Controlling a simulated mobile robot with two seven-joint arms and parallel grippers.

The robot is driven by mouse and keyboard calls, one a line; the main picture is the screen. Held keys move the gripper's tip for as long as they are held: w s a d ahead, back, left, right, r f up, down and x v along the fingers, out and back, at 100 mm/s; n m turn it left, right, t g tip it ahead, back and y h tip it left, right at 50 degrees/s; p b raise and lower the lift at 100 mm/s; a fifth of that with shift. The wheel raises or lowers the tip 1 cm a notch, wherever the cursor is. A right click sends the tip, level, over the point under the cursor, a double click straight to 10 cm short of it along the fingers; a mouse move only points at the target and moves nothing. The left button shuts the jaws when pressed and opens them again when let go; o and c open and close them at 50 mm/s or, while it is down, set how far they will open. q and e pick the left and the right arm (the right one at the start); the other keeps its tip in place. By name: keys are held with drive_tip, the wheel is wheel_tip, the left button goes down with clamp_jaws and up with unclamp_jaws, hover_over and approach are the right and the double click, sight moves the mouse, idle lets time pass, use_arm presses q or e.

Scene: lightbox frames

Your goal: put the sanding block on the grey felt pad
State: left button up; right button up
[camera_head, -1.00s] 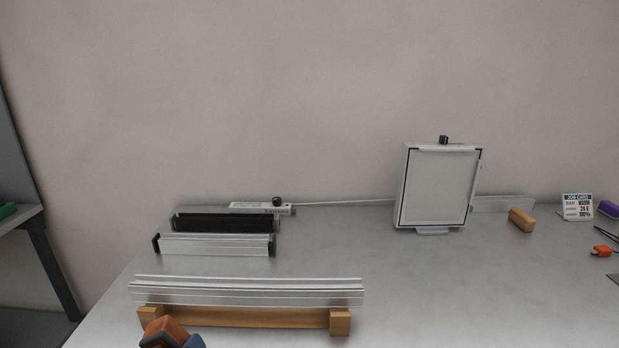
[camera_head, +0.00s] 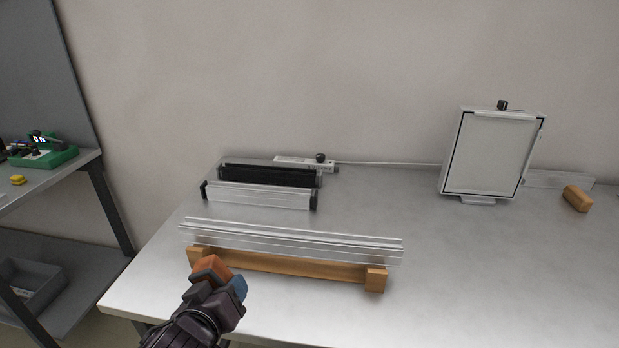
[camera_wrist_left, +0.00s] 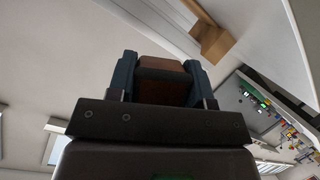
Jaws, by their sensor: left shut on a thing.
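My left gripper (camera_head: 218,284) is at the lower left in the head view, in front of the wooden-footed aluminium extrusion. Its blue fingers are shut on an orange-brown block with a dark grey part, which I take as the sanding block (camera_head: 212,267). The block is held tilted, at the near left end of the extrusion. In the left wrist view the block (camera_wrist_left: 162,66) sits between the two fingers (camera_wrist_left: 160,85). I cannot make out a grey felt pad in either view. My right gripper is not in view.
The aluminium extrusion (camera_head: 300,240) on a wooden stand (camera_head: 300,265) lies close by the gripper. Behind it are a shorter profile and a black roller (camera_head: 268,177). A framed panel (camera_head: 493,155) and a wooden block (camera_head: 577,198) stand at right. A side shelf (camera_head: 60,180) is at left.

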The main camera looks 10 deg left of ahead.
use_arm(q)
drive_tip(key=s+d+r+m+g+h, duration=0.2)
drive_tip(key=d+r+m+g+h, duration=0.1)
drive_tip(key=d+r+m+h, duration=0.75)
drive_tip(key=w+d+f+m+g+h, duration=0.3)
drive_tip(key=d+f+m+g, duration=0.1)
drive_tip(key=g, duration=0.5)
drive_tip(key=shift+w+d+f+m+g, duration=0.3)
drive_tip(key=shift+d+f+m+g, duration=0.15)
drive_tip(key=shift+m, duration=0.9)
drive_tip(key=shift+h, duration=0.25)
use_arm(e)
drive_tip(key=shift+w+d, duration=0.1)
